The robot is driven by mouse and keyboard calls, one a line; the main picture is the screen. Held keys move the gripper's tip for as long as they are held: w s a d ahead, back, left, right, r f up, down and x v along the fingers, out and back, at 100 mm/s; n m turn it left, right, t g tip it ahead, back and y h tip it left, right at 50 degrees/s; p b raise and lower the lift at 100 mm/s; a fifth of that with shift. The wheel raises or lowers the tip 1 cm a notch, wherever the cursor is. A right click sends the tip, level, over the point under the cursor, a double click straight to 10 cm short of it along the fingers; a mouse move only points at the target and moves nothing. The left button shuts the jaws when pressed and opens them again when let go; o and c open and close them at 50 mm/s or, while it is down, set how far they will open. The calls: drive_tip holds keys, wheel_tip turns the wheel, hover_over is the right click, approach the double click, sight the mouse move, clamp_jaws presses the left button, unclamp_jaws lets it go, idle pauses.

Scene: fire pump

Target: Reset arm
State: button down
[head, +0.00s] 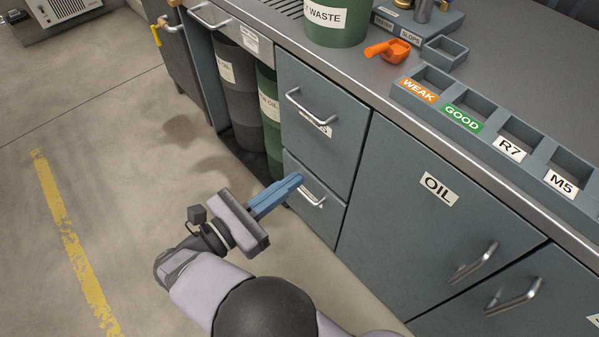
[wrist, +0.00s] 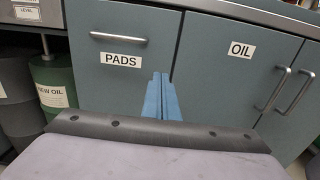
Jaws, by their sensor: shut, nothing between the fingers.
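My gripper (head: 296,181) is shut, its blue fingers together with nothing between them. In the head view it is held out over the floor, in front of the lower drawer (head: 318,212) of the grey-blue cabinet, and its tips overlap that drawer's front near the handle. I cannot tell whether the tips touch the handle.
An OIL door (head: 430,215) stands right of the drawers. Drums (head: 270,120) stand in an open bay at left. On the counter are a green waste bin (head: 337,27), an orange scoop (head: 388,50) and a labelled tray (head: 480,112).

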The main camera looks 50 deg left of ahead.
drive_tip(key=shift+s, duration=0.15)
drive_tip(key=w+d+r+m+g+h+p, duration=0.2)
drive_tip(key=w+d+r+m+g+p, duration=0.2)
drive_tip(key=d+p, duration=0.3)
drive_tip(key=w+d+r+m+g+h+p, duration=0.2)
drive_tip(key=w+d+r+m+g+p, duration=0.2)
drive_tip(key=w+d+m+g+p, duration=0.1)
drive_tip(key=w+d+r+m+g+h+p, duration=0.3)
drive_tip(key=w+d+m+g+p, duration=0.1)
drive_tip(key=d+m+p, duration=0.4)
drive_tip(key=shift+w+d+r+g+p, duration=0.2)
drive_tip(key=shift+d, duration=0.35)
drive_tip(key=shift+w+d+r+g+p, duration=0.15)
drive_tip(key=shift+w+d+r+g, duration=0.05)
drive_tip(key=shift+d, duration=0.3)
drive_tip(key=s+d+r+m+g+y+p, duration=0.2)
drive_tip(key=d+r+m+y+p, duration=0.2)
drive_tip(key=d+r+m+p, duration=0.75)
drive_tip(key=s+d+r+m+g+y+p, duration=0.25)
drive_tip(key=d+r+m+p, duration=0.45)
drive_tip(key=d+r+p, duration=0.8)
drive_tip(key=shift+m+y, duration=0.25)
drive_tip(key=a+f+b, duration=0.1)
drive_tip(key=w+a+f+b, duration=0.1)
drive_tip(key=a+f, duration=0.1)
drive_tip(key=shift+f, duration=0.15)
